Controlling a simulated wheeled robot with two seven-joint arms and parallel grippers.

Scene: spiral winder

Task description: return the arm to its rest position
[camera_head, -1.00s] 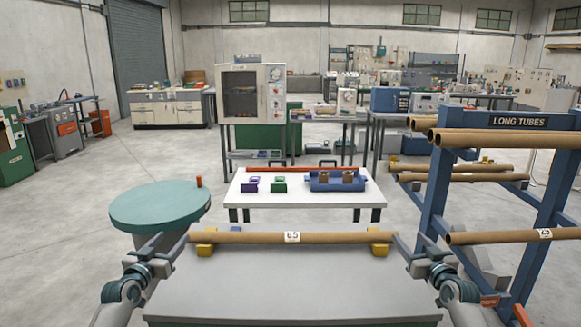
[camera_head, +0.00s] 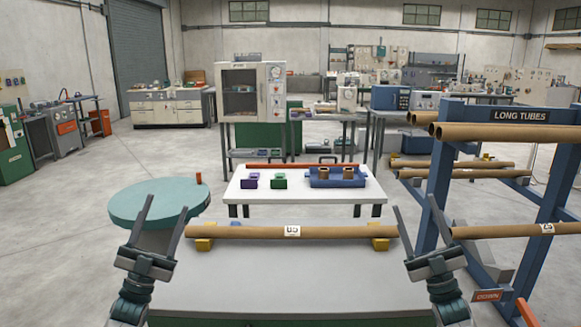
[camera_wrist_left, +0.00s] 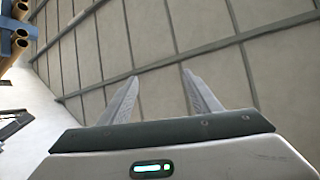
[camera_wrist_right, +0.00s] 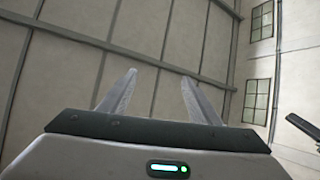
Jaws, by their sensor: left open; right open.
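My left gripper (camera_head: 158,222) is at the left of the head view, raised with its fingers pointing up, open and empty. My right gripper (camera_head: 418,222) is at the right, also pointing up, open and empty. Its spread fingers (camera_wrist_right: 158,92) show against the ceiling and wall in the right wrist view. A long brown tube (camera_head: 340,232) with a white label lies level on yellow supports (camera_head: 203,244) on the grey table (camera_head: 290,275). Both grippers are apart from the tube.
A blue rack (camera_head: 437,190) marked LONG TUBES, holding several tubes, stands close by my right gripper. A round green table (camera_head: 155,200) is behind my left gripper. A white table (camera_head: 300,198) with a blue tray (camera_head: 336,183) stands beyond. Open floor lies at left.

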